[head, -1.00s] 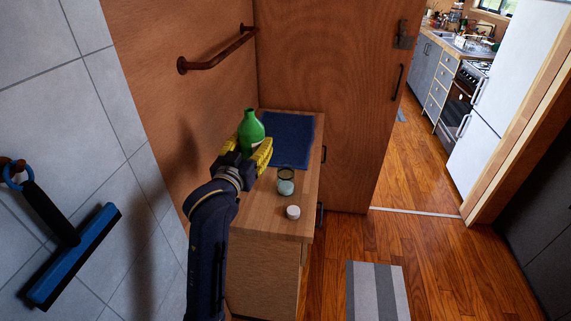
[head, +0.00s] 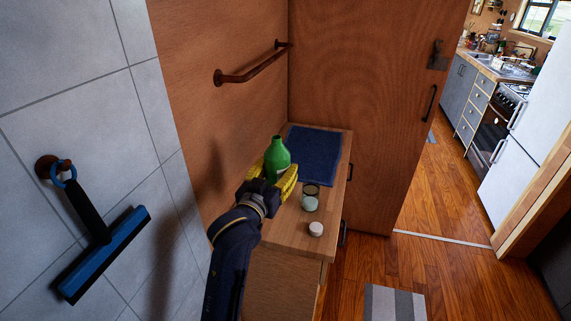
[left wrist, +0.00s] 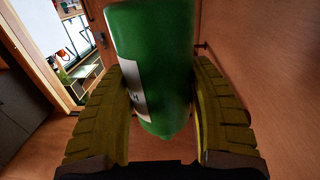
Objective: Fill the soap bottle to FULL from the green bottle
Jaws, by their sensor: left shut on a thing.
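The green bottle (head: 278,154) is upright between the yellow fingers of my left gripper (head: 273,178), which is shut on it above the wooden cabinet. In the left wrist view the bottle (left wrist: 155,60) fills the middle, with a white label on its left side and a finger pressed on each side. A small clear jar with pale green contents, likely the soap bottle (head: 310,200), stands open on the cabinet top just right of the gripper. A small white cap (head: 316,229) lies nearer the cabinet's front. My right gripper is not in view.
A dark blue cloth (head: 315,152) lies at the back of the wooden cabinet (head: 292,235). A towel bar (head: 250,72) juts from the wall above it. A blue squeegee (head: 105,250) hangs on the left tiles. A wooden door (head: 370,110) stands behind the cabinet.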

